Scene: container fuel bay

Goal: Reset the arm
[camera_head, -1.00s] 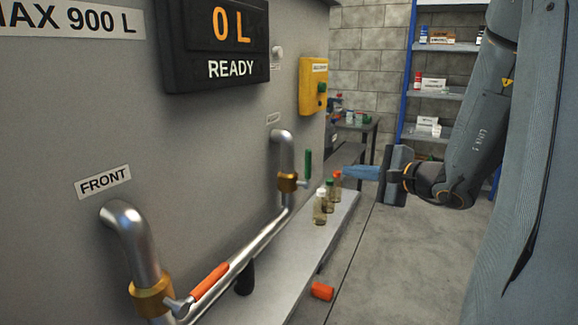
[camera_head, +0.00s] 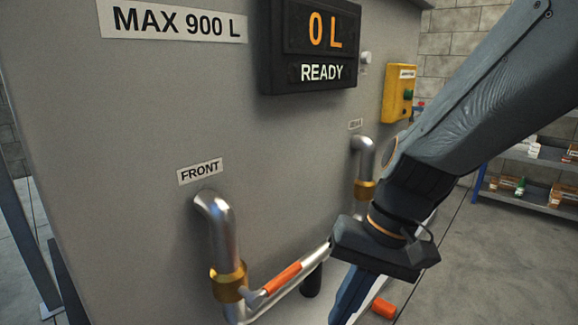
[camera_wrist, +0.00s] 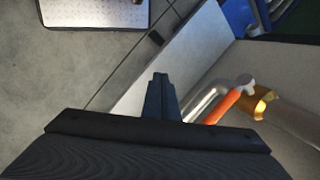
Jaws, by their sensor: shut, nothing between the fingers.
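My gripper (camera_head: 350,298) hangs in front of the tank's lower pipes in the head view, its blue fingers pointing down and slightly left. In the wrist view my gripper (camera_wrist: 160,82) is shut and empty, with its fingers together above the light ledge (camera_wrist: 128,92). The front pipe with its brass collar (camera_head: 229,282) and orange-handled valve (camera_head: 282,278) is left of the gripper. The orange handle (camera_wrist: 222,106) also shows right of the fingers in the wrist view. Whether the fingers touch anything is not clear.
The grey tank (camera_head: 150,120) fills the left, with a display (camera_head: 312,45) reading 0 L READY and a yellow button box (camera_head: 399,92). An orange cylinder (camera_head: 384,308) lies low beside my gripper. Shelves (camera_head: 535,165) stand back right; floor between is open.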

